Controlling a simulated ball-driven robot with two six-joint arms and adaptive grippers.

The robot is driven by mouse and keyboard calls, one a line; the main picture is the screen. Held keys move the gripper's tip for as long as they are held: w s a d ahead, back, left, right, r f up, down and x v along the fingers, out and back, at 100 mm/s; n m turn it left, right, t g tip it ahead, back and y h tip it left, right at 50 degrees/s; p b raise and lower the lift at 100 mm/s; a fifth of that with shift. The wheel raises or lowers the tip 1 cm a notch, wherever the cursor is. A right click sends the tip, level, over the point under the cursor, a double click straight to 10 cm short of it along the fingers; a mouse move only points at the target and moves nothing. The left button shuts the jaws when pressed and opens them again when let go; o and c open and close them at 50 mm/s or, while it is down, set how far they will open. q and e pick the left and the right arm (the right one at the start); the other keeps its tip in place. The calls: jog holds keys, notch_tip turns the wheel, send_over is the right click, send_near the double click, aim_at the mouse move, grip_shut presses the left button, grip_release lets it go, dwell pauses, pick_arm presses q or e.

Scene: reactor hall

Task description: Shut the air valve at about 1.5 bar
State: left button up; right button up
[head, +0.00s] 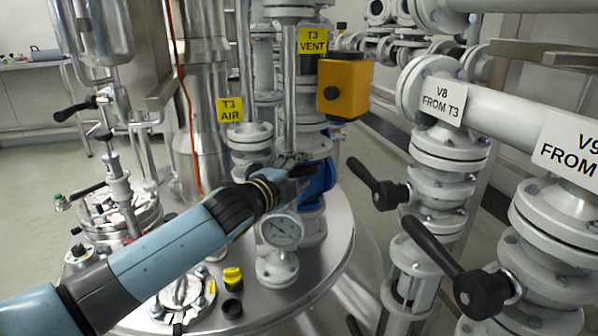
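The yellow T3 AIR label (229,110) hangs on a white flanged pipe (250,135) on top of the steel vessel. A round white pressure gauge (282,231) faces me below it; its needle and figures are too small to read surely. My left gripper (292,171) reaches in from the lower left to the air line's valve, just above the gauge. Dark parts show at its tip, but I cannot tell fingers from valve handle, nor whether it grips anything. The arm and wrist hide much of the air valve. My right gripper is out of view.
The T3 VENT pipe carries a yellow label (312,41) beside an orange box (344,86), close behind the gripper. Black levers (378,185) on the V8 line and V9 line (455,268) stick out at right. A yellow-capped fitting (232,277) stands on the vessel lid.

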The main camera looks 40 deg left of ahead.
pick_arm(q)
grip_shut()
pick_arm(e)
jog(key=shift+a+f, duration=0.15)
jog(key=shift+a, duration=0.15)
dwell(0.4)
pick_arm(q)
jog(key=shift+b, duration=0.35)
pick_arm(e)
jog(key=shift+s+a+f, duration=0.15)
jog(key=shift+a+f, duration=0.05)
